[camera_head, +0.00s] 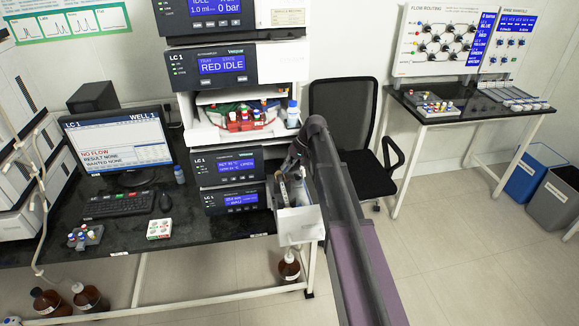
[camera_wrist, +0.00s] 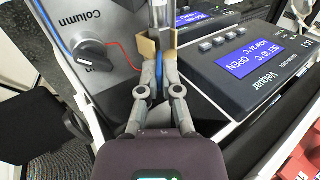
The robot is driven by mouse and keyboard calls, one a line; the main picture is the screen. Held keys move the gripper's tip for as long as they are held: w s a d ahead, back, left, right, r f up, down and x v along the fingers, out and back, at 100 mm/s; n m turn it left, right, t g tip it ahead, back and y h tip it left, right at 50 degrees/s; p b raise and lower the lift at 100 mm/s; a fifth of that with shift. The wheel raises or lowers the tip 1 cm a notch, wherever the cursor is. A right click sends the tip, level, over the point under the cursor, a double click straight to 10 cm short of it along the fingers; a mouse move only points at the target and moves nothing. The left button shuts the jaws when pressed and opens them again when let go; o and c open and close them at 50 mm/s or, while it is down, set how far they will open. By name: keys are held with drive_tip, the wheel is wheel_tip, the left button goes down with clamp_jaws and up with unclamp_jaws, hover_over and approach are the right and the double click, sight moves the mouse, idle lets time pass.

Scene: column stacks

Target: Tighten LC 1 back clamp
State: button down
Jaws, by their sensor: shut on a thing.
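The LC 1 column oven (camera_head: 227,164) in the stack has a blue display, which reads OPEN in the wrist view (camera_wrist: 245,60). My gripper (camera_head: 285,180) reaches down into the drawer from above. In the wrist view, my gripper (camera_wrist: 159,65) is shut around a narrow blue part (camera_wrist: 159,78), between tan blocks (camera_wrist: 147,47). This seems to be the back clamp; its full shape is hidden by the fingers. A grey panel marked Column (camera_wrist: 125,25) with a black knob (camera_wrist: 95,52) lies left.
My arm runs along the right of the stack. A black chair (camera_head: 345,125) stands behind it. A brown bottle (camera_head: 289,267) stands under the drawer.

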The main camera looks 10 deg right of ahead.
drive_tip(key=shift+s+a+h+p, duration=0.1)
drive_tip(key=shift+a+h+p, duration=0.15)
drive_tip(key=shift+h+p, duration=0.2)
drive_tip(key=shift+a+r+h+p, duration=0.35)
drive_tip(key=shift+a+h+p, duration=0.15)
drive_tip(key=shift+h+p, duration=0.6)
drive_tip(key=a+h, duration=0.1)
drive_tip(key=h, duration=0.3)
drive_tip(key=shift+a+f, duration=0.1)
drive_tip(key=shift+a, duration=0.25)
drive_tip(key=h+b, duration=0.1)
drive_tip(key=a+h, duration=0.1)
drive_tip(key=h, duration=0.1)
drive_tip(key=f+h+b, duration=0.1)
drive_tip(key=h, duration=0.1)
drive_tip(key=shift+a+b, duration=0.3)
drive_tip(key=shift+a, duration=0.1)
drive_tip(key=h+b, duration=0.2)
drive_tip(key=b, duration=0.1)
drive_tip(key=shift+a+f+h, duration=0.25)
drive_tip(key=shift+a, duration=0.1)
drive_tip(key=shift+a+h+b, duration=0.1)
drive_tip(key=shift+h+b, duration=0.3)
drive_tip(key=shift+h, duration=0.1)
drive_tip(key=shift+r, duration=0.1)
